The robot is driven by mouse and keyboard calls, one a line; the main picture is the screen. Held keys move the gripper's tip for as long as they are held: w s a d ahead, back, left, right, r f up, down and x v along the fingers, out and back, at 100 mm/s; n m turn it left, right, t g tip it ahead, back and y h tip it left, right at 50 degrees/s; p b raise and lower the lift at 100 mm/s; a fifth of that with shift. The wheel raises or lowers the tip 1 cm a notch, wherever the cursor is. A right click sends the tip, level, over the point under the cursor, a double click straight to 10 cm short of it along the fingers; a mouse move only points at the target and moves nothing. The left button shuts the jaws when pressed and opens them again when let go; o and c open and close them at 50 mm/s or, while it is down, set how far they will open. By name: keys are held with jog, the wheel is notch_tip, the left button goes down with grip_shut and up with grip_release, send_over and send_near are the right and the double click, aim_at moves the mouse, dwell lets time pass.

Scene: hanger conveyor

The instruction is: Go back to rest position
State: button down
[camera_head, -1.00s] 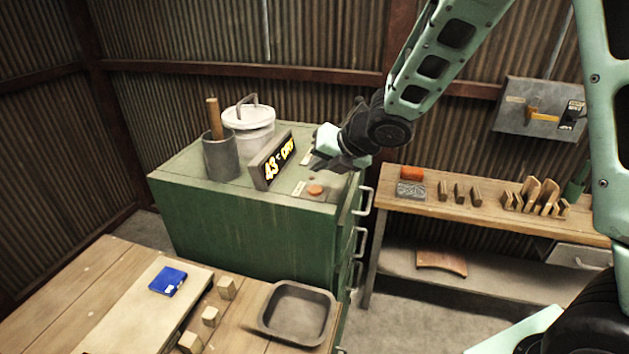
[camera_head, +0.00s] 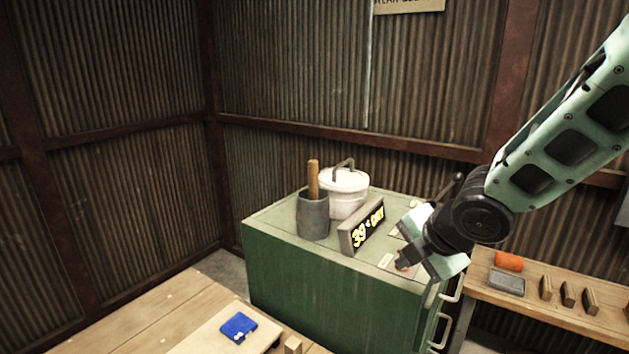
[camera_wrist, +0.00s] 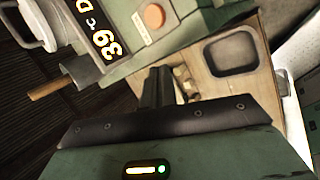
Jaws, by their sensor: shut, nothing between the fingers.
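My gripper (camera_head: 428,254) hangs over the front right part of the green cabinet's top (camera_head: 290,236), right of the display. In the wrist view my gripper (camera_wrist: 158,78) shows its fingers together with nothing held. The display (camera_head: 361,229) is a dark block with a lit "39" reading; it also shows in the wrist view (camera_wrist: 93,30). An orange-red button (camera_wrist: 153,16) lies on the cabinet top near the display. In the head view the gripper partly hides this button.
A white lidded pot (camera_head: 345,192) and a grey cylinder (camera_head: 313,218) with a wooden handle stand on the cabinet. A wooden table (camera_head: 130,318) with a blue item (camera_head: 238,327) is at front left. A shelf bench (camera_head: 545,312) with small blocks stands at right.

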jog(key=s+a+f+m+g+b, duration=0.1)
jog(key=s+f+m+g, duration=0.1)
jog(key=s+m, duration=0.3)
jog(key=s+a+f+m+g+h+b, duration=0.1)
jog(key=s+m, duration=0.5)
jog(key=s, duration=0.6)
jog(key=s+a+f+m+g+h+b, duration=0.1)
jog(key=s+f+m+g+b, duration=0.2)
jog(key=s, duration=0.6)
jog(key=shift+a+f+m+g, duration=0.15)
jog(key=shift+a+m+g, duration=0.2)
jog(key=shift+m, duration=0.85)
jog(key=shift+w, duration=0.1)
